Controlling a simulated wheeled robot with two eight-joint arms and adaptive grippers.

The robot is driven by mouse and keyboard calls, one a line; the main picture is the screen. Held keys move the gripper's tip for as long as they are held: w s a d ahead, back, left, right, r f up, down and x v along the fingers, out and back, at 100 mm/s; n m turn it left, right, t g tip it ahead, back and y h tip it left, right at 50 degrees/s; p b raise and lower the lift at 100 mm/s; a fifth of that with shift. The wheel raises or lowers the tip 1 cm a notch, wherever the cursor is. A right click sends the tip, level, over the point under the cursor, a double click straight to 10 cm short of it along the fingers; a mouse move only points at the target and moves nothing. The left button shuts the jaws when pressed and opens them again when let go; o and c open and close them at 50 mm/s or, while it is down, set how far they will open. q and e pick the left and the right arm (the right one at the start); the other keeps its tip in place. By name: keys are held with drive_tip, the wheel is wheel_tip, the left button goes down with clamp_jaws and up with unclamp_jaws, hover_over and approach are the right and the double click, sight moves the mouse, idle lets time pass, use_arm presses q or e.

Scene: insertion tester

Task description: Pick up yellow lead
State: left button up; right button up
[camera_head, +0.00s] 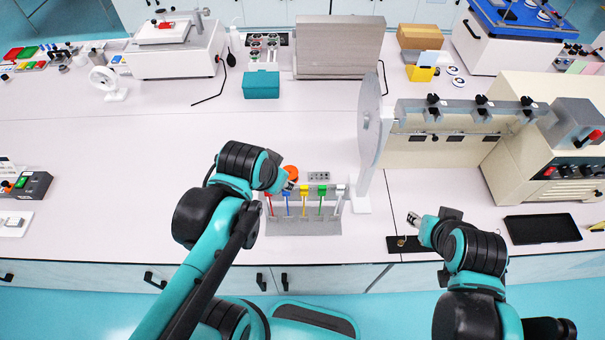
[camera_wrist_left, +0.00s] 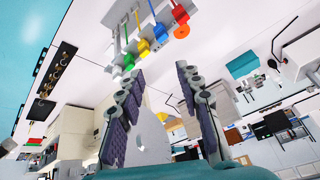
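The yellow lead (camera_head: 304,193) sits in the middle of a grey rack (camera_head: 302,228) at the bench's front. Red (camera_head: 269,204) and blue (camera_head: 286,201) leads are on its left, green (camera_head: 321,199) and white (camera_head: 339,198) on its right. In the left wrist view the yellow lead (camera_wrist_left: 143,46) is at the top, beyond the fingertips. My left gripper (camera_wrist_left: 160,72) is open and empty, apart from the leads; in the head view it is mostly hidden at its arm's end near the rack's left. My right gripper (camera_head: 414,219) is by the front edge, its opening unclear.
An orange disc (camera_head: 291,172) and a small grey block (camera_head: 318,176) lie behind the rack. A tall pale panel (camera_head: 371,130) stands to its right. A black tray (camera_head: 541,229) lies at the right. The left-centre bench is clear.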

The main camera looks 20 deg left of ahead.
use_arm(q)
drive_tip(key=w+d+f+m+g, duration=0.1)
drive_tip(key=w+d+m+g, duration=0.1)
drive_tip(key=w+m, duration=0.25)
drive_tip(key=m+g, duration=0.3)
drive_tip(key=m, duration=0.3)
hover_over(304, 187)
drive_tip(key=f, duration=0.4)
drive_tip(key=shift+s+f, duration=0.25)
drive_tip(key=shift+f, duration=0.15)
drive_tip(key=shift+w+d+f+m, duration=0.15)
drive_tip(key=shift+f+m, duration=0.15)
drive_tip(key=shift+m, duration=0.05)
drive_tip(key=shift+f+g, duration=0.3)
wheel_tip(304, 187, down, 8)
drive_tip(key=shift+w+r+b, duration=0.15)
drive_tip(key=shift+r+b, duration=0.05)
drive_tip(key=shift+b, duration=0.35)
clamp_jaws()
